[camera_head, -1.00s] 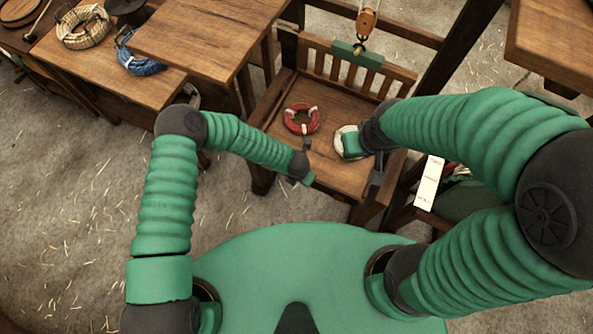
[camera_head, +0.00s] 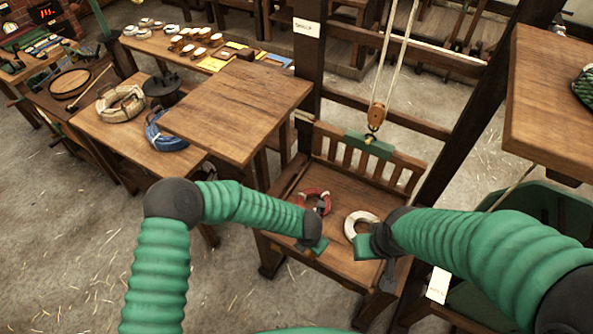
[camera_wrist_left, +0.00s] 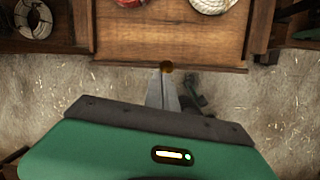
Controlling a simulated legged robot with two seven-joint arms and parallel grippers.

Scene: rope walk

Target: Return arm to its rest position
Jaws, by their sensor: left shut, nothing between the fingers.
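My left gripper (camera_head: 316,248) is over the front edge of the slatted wooden seat (camera_head: 345,190), in front of the red rope coil (camera_head: 324,204). In the left wrist view its narrow fingers (camera_wrist_left: 166,88) are together with nothing between them, short of the seat's edge. My right gripper (camera_head: 363,246) is beside the near side of the white rope coil (camera_head: 352,220); its fingers are not clear. Both coils lie flat on the seat, and my arms partly cover them. The two coils also show at the top of the left wrist view.
A pulley block (camera_head: 376,115) hangs on ropes above the seat's green-topped back. A wooden table (camera_head: 240,105) stands left of the seat, with a pale coil (camera_head: 121,102) and a blue coil (camera_head: 163,135) beyond. Another tabletop (camera_head: 555,100) is at right. Open floor lies at left.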

